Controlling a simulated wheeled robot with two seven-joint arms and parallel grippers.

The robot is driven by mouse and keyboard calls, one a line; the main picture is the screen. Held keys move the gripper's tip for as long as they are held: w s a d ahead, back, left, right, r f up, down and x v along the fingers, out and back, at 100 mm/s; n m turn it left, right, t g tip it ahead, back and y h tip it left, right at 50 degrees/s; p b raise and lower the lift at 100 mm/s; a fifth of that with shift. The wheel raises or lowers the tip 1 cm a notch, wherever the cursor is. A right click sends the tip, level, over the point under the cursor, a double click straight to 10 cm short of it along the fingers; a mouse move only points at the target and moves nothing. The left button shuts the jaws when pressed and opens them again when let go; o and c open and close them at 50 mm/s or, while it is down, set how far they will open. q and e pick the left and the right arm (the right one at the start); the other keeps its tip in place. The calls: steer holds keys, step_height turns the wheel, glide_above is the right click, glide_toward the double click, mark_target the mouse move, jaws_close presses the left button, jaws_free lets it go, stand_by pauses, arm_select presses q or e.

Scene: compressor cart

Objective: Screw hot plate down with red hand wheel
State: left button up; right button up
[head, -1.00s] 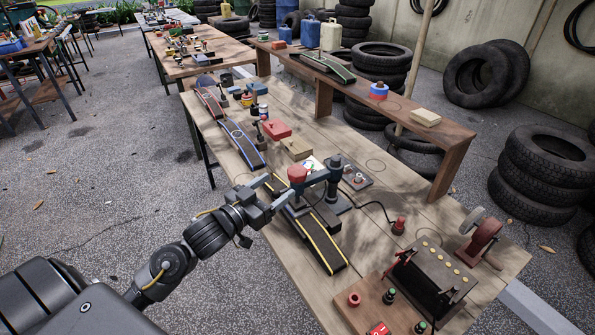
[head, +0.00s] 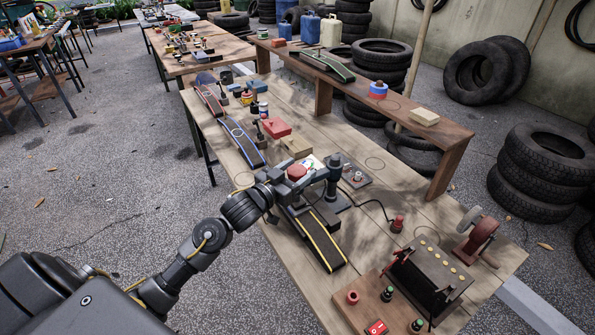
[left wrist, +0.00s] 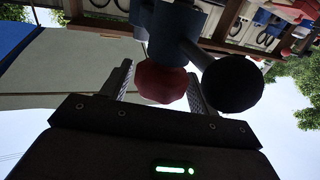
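The red hand wheel (head: 297,171) sits on top of a dark clamp press (head: 335,190) on the long wooden bench. A dark block (head: 325,215), perhaps the hot plate, lies low at the press, over a black strip with yellow edges (head: 325,247). My left gripper (head: 289,181) is at the wheel, its fingers on either side of it. In the left wrist view the red wheel (left wrist: 160,82) fills the space between the fingertips; the fingers look spread, and firm contact cannot be made out. The underside of the plate is hidden. My right gripper is not in view.
A black box with terminals (head: 430,278) and a wooden board with buttons (head: 365,312) stand at the near end of the bench. A black cable runs to a red plug (head: 397,224). A raised wooden shelf (head: 455,150) lines the far side, with tyres behind it.

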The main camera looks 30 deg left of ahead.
arm_select(q)
steer(key=c, duration=0.7)
steer(key=shift+h, duration=0.3)
steer(key=shift+r+m+g+h+p, duration=0.1)
steer(key=shift+m+g+h+p, duration=0.2)
steer(key=shift+m+h+p, duration=0.35)
steer(key=shift+a+m+g+h, duration=0.1)
steer(key=shift+m+g+h, duration=0.55)
steer(key=shift+h, duration=0.5)
steer(key=m+g+h, duration=0.1)
steer(key=m+h, duration=0.1)
steer(key=shift+g+h, duration=0.25)
steer(key=shift+h, duration=0.15)
steer(key=shift+m+g+h+b, duration=0.5)
steer(key=shift+m+g+h, duration=0.8)
steer(key=shift+m+h, duration=0.1)
steer(key=shift+m+g+h, duration=0.3)
steer(key=shift+g, duration=0.1)
